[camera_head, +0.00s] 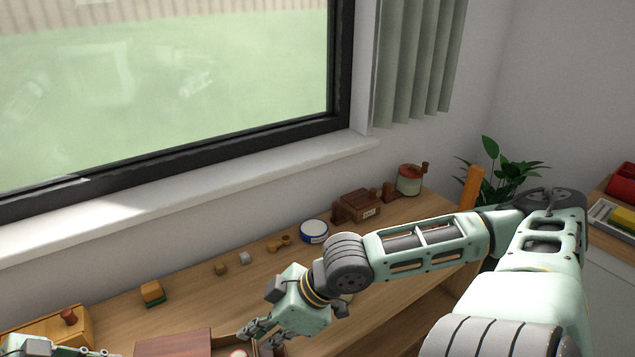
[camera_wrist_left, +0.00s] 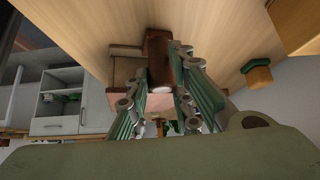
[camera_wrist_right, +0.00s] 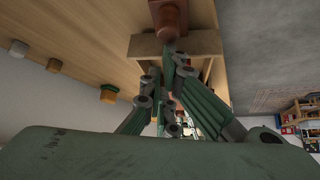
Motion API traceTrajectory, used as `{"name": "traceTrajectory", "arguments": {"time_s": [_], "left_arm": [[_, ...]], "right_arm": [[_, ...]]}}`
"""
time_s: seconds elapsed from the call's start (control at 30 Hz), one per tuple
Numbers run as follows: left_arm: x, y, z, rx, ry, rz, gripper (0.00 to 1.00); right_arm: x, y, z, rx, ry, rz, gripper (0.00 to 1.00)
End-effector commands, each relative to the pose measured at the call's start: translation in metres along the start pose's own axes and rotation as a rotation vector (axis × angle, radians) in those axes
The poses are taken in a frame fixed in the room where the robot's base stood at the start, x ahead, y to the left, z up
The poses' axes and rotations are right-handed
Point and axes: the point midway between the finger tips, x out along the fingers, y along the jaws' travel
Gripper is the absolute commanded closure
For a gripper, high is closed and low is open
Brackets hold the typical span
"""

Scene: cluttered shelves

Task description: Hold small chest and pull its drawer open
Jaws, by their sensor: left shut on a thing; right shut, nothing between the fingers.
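The small chest (camera_head: 175,343) is a reddish-brown box at the bottom edge of the head view. Its drawer (camera_head: 224,351), with pale wood walls, stands pulled out to the right. My right gripper (camera_head: 256,336) is shut and empty by the drawer's outer end. The right wrist view shows a reddish-brown knob (camera_wrist_right: 168,18) and the pale drawer front (camera_wrist_right: 190,45) just beyond its fingers. A pinkish round thing (camera_head: 239,353) shows at the drawer.
Behind are a yellow-green block (camera_head: 152,293), small wooden pieces (camera_head: 221,269) and a blue-white tin (camera_head: 314,231). A knobbed wooden box (camera_head: 45,332) stands left. A labelled brown box (camera_head: 358,206) and a red-green grinder-like canister (camera_head: 409,180) stand far right.

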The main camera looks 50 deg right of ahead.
Motion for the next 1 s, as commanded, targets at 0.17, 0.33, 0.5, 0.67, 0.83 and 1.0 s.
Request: {"name": "traceTrajectory", "arguments": {"time_s": [0.17, 0.33, 0.5, 0.67, 0.83, 1.0], "left_arm": [[0.000, 0.000, 0.001, -0.001, -0.002, -0.001, 1.00], [0.000, 0.000, 0.001, -0.001, -0.002, -0.001, 1.00], [0.000, 0.000, 0.001, -0.001, -0.001, -0.001, 1.00], [0.000, 0.000, 0.000, -0.001, -0.001, 0.000, 1.00], [0.000, 0.000, 0.000, 0.000, -0.001, 0.000, 1.00], [0.000, 0.000, 0.000, 0.000, 0.000, 0.000, 1.00]], "right_arm": [[-0.006, -0.001, 0.002, 0.002, -0.004, -0.002, 1.00], [-0.015, 0.000, 0.009, 0.010, 0.003, 0.001, 1.00], [-0.025, 0.000, 0.021, 0.009, 0.002, 0.002, 1.00], [-0.039, 0.000, 0.040, 0.010, 0.000, 0.002, 1.00], [-0.056, 0.000, 0.061, 0.009, -0.001, 0.003, 1.00], [-0.072, 0.001, 0.081, 0.006, -0.003, 0.003, 1.00]]}}
